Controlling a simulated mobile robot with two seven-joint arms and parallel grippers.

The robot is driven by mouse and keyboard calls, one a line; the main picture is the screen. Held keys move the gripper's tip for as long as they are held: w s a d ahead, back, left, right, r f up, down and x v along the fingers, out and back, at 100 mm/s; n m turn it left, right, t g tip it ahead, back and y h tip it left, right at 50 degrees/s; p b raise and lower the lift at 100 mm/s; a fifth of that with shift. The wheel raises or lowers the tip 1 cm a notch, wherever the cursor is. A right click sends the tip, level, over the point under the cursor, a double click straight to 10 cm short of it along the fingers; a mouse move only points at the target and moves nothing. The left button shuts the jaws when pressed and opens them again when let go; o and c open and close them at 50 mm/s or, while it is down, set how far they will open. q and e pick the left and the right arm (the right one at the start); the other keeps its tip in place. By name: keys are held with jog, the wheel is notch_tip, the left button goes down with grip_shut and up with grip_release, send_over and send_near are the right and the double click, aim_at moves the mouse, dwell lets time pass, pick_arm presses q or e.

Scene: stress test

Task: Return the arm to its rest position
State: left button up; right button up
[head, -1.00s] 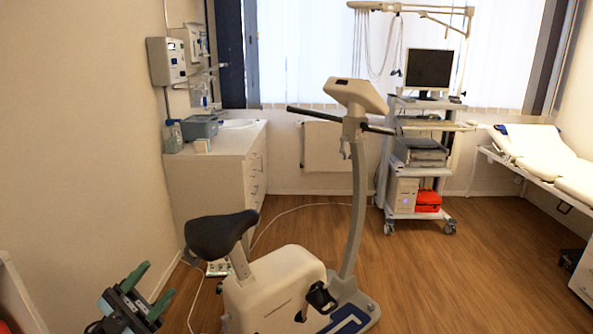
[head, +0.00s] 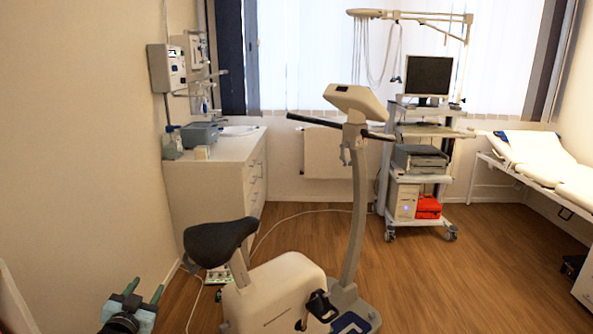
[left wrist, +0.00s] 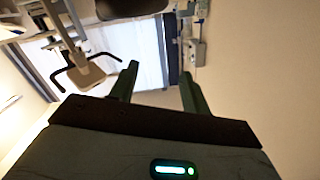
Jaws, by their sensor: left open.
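My left gripper (head: 144,289) is at the bottom left of the head view, with its two green fingers apart and nothing between them. In the left wrist view the fingers of the left gripper (left wrist: 158,84) stand apart, with the window and wall beyond them. My right gripper is not in view.
An exercise bike (head: 275,296) stands on the wood floor close to the right of my left gripper. Behind it are a white cabinet (head: 210,190) and an equipment cart (head: 418,185). An examination bed (head: 540,160) is at the right. The left wall is close to my left arm.

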pick_arm(q)
jog(key=s+d+f+g+h, duration=0.1)
jog(key=s+d+f+g, duration=0.25)
jog(key=s+f, duration=0.55)
jog(key=s+d+f+g, duration=0.2)
jog(key=s+d+f, duration=0.2)
jog(key=s+f, duration=0.5)
jog(key=s+d+f+g, duration=0.1)
jog(key=s+d+f, duration=0.1)
jog(key=s, duration=0.7)
jog(key=s+d+f+n+g+h, duration=0.1)
jog(key=s+d, duration=0.3)
jog(key=s, duration=0.6)
jog(key=s+d+f+g, duration=0.1)
jog(key=s+d+f, duration=0.2)
jog(key=s, duration=0.6)
jog(key=shift+s+d+f+n+h, duration=0.2)
jog(key=shift+d+n+h, duration=0.1)
jog(key=shift+d, duration=0.1)
jog(key=shift+w, duration=0.1)
